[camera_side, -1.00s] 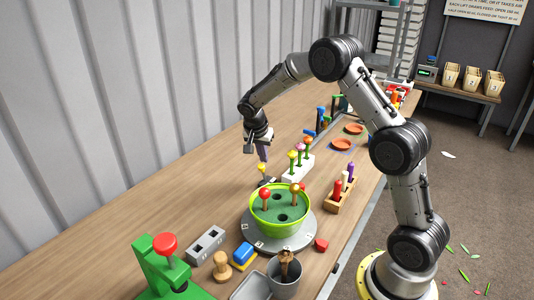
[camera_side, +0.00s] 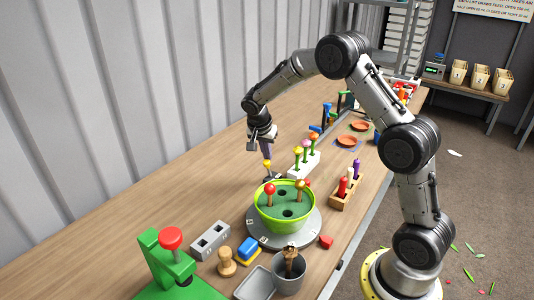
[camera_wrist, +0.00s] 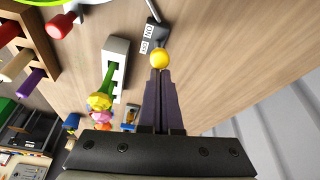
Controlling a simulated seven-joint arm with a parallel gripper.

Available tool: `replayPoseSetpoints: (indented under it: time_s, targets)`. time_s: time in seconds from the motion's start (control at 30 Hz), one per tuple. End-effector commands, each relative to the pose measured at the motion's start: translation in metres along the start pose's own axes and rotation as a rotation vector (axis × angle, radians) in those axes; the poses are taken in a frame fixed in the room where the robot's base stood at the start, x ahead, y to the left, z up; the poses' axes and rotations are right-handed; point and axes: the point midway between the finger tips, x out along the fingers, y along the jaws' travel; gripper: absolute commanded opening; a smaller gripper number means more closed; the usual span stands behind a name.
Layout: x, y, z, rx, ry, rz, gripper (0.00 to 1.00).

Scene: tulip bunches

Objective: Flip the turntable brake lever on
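The brake lever has a yellow ball knob (camera_side: 267,163) and a small dark base beside the turntable (camera_side: 312,222). In the wrist view the knob (camera_wrist: 159,59) is just beyond my fingertips, and the base (camera_wrist: 156,38) has ON and OFF labels beside it. The knob appears nearer the OFF label. My gripper (camera_side: 267,156) points down over the lever. Its dark fingers (camera_wrist: 160,74) are together with nothing seen between them. Whether the tips touch the knob I cannot tell.
A green pot (camera_side: 287,210) with flowers stands on the turntable. A white block (camera_side: 304,165) with several tulips and a wooden rack (camera_side: 345,194) are close by on the right. A green stand with a red knob (camera_side: 171,239) is at front left. The table left of the lever is clear.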

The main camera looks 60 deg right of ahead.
Motion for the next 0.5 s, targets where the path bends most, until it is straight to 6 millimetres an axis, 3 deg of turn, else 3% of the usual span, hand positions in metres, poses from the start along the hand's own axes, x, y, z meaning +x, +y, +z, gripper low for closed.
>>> replayPoseSetpoints:
  time_s: [0.07,0.27,0.5]
  targets:
    - [0.001,-0.001,-0.004,0.002,-0.006,0.0,0.0]
    - [-0.001,-0.001,-0.041,0.004,0.002,-0.003,0.0]
    - [-0.055,-0.005,-0.021,-0.001,0.003,-0.005,0.0]
